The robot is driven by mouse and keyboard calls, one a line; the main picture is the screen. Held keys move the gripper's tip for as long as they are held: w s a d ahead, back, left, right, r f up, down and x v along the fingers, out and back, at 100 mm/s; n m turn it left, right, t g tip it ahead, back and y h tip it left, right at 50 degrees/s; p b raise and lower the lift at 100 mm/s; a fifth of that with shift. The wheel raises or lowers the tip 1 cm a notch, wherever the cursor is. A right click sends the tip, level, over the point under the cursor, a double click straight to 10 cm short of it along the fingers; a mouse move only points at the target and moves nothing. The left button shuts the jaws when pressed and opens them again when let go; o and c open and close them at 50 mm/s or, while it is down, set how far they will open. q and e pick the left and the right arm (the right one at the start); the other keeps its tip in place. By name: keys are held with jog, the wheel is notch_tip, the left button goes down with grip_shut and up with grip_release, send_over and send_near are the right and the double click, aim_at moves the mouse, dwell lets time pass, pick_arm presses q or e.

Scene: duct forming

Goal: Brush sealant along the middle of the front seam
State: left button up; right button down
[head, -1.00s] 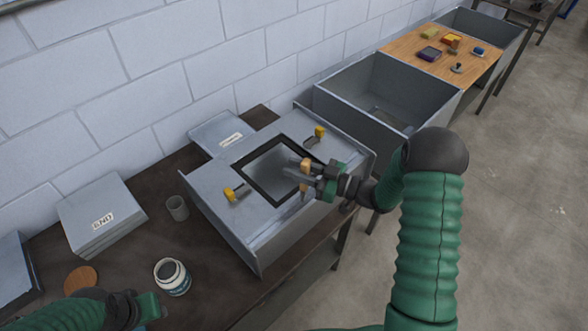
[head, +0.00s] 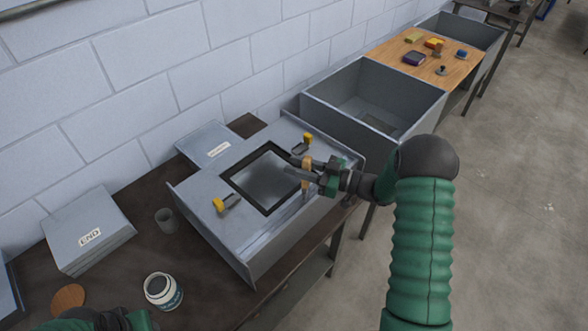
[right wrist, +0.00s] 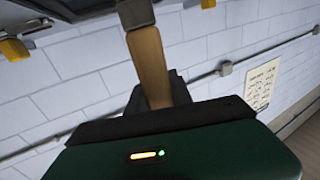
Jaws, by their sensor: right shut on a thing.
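The grey sheet-metal duct (head: 205,188) lies on the dark bench. A black square frame (head: 235,186) surrounds the opening on its top, and its front seam runs along the near upper edge. My right gripper (head: 303,170) is shut on a brush (head: 307,166) with a wooden handle, over the right part of the duct near the front edge. The handle (right wrist: 148,65) and metal ferrule (right wrist: 135,13) show in the right wrist view. I cannot tell whether the bristles touch the seam. The open sealant jar (head: 164,291) stands front left. My left gripper (head: 125,321) is mostly cut off at the bottom.
Yellow-handled clamps (head: 220,204) sit either side of the frame. A grey cup (head: 165,220), a stack of END plates (head: 88,232) and a brown disc (head: 68,298) are on the left. An open grey box (head: 375,95) stands beyond the duct, then a wooden board (head: 450,65) with small items.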

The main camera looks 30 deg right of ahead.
jog(key=shift+w+d+f, duration=0.1)
jog(key=shift+w+d, duration=0.1)
jog(key=shift+d, duration=0.5)
jog(key=d, duration=0.1)
jog(key=w+d+b, duration=0.1)
jog(key=d, duration=0.1)
jog(key=shift+w+d, duration=0.1)
jog(key=shift+d, duration=0.1)
jog(key=shift+w+d+r+b, duration=0.2)
jog(key=shift+w+d, duration=0.1)
jog(key=shift+d, duration=0.4)
jog(key=shift+w+d+r+b, duration=0.1)
jog(key=shift+w+d+b, duration=0.15)
jog(key=shift+d, duration=0.4)
